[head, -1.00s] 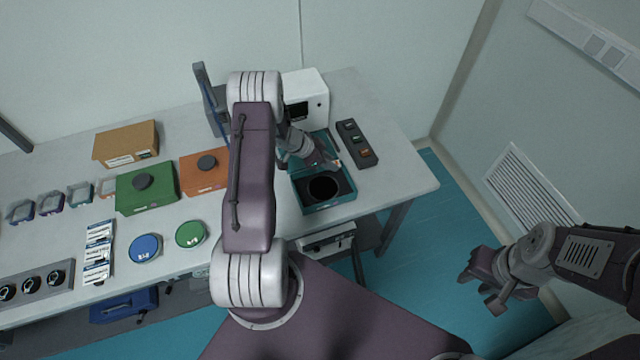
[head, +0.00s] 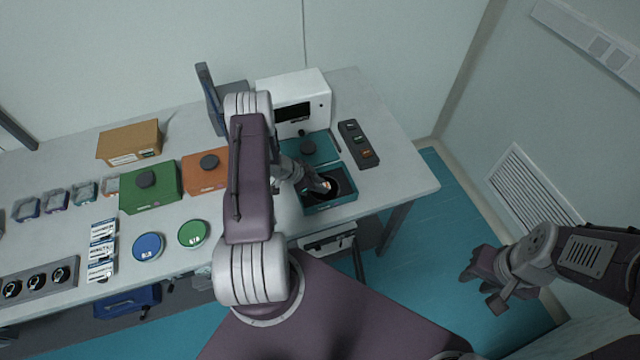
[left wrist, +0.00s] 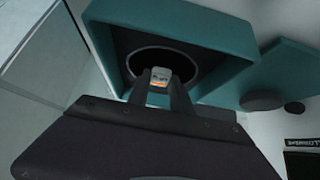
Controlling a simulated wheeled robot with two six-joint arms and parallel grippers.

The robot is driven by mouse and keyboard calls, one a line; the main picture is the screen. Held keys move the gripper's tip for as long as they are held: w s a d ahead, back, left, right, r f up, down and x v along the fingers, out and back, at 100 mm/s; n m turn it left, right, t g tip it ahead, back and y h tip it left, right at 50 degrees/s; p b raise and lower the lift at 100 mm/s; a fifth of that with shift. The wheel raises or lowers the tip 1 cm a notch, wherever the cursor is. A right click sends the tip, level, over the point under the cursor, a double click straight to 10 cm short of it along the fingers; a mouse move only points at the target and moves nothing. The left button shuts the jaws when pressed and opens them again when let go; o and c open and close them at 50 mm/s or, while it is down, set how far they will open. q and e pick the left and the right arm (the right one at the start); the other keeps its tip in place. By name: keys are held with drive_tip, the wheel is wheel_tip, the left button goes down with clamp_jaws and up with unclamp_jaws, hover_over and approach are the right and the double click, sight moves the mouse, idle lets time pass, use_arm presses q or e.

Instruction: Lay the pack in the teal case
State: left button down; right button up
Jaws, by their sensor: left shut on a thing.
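The teal case (head: 341,205) stands open near the front right of the table, its lid (head: 318,149) laid back behind it. Inside is a dark insert with a round black recess; the case also shows in the left wrist view (left wrist: 225,77). My left gripper (head: 326,187) is over the case, shut on the small pack (left wrist: 159,78), which is white with an orange band. The pack appears in front of the round recess; whether it touches the insert I cannot tell. My right gripper (head: 480,284) hangs off the table at the right, its fingers apart with nothing between them.
A white instrument (head: 318,88) stands behind the case, and a dark block with buttons (head: 358,145) is right of it. An orange case (head: 203,180) and a green case (head: 150,198) stand to the left. The table's right corner is clear.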

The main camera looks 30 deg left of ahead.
use_arm(q)
drive_tip(key=shift+f, duration=0.25)
drive_tip(key=c, duration=1.1)
unclamp_jaws()
drive_tip(key=shift+c, duration=0.2)
drive_tip(key=shift+r, duration=0.15)
